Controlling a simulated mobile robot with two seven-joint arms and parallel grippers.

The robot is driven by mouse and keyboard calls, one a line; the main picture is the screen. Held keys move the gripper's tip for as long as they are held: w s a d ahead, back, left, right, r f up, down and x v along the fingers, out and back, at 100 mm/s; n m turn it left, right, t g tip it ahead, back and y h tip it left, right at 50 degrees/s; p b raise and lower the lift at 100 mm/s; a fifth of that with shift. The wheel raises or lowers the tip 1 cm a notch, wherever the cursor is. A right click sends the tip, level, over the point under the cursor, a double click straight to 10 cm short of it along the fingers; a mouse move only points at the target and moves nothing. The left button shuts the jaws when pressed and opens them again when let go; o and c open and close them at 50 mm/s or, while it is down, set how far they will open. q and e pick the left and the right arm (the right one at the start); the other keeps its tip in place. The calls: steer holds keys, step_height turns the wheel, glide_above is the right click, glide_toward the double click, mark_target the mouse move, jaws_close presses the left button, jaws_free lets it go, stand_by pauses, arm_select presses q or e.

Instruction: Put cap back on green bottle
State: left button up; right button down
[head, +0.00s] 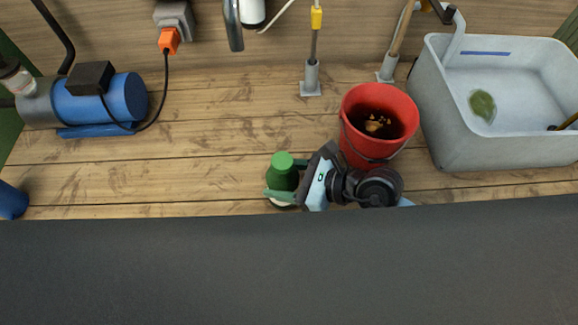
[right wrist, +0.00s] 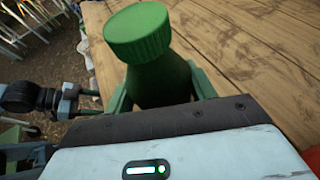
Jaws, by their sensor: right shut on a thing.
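The green bottle (head: 285,181) stands on the wooden bench top near its front edge. Its ribbed green cap (right wrist: 138,32) sits on top of the bottle's neck in the right wrist view, and it also shows in the head view (head: 282,160). I cannot tell whether the cap is screwed tight. My right gripper (head: 282,193) is shut on the green bottle, its green fingers on either side of the body below the cap. Part of my left arm seems to show at the left of the right wrist view; its gripper's state is unclear.
A red bucket (head: 354,115) with brownish contents stands just right and behind the bottle. A grey sink basin (head: 455,152) is at the right. A blue pump (head: 98,102) with a cable is at the left. The bench (head: 160,175) left of the bottle is clear.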

steer(key=shift+f, duration=0.15)
steer(key=shift+s+a, duration=0.1)
steer(key=shift+a, duration=0.05)
arm_select(q)
steer(key=shift+w+d+f, duration=0.1)
steer(key=shift+w+d, duration=0.05)
arm_select(e)
steer(key=c, duration=0.5)
jaws_free()
steer(key=shift+f, duration=0.1)
steer(key=shift+r, duration=0.25)
arm_select(q)
steer(key=shift+s+f+b, duration=0.4)
steer(key=shift+f+b, duration=0.05)
steer(key=shift+f, duration=0.1)
arm_select(e)
steer(key=v, duration=1.2)
steer(key=shift+f, duration=0.15)
steer(key=shift+s, duration=0.1)
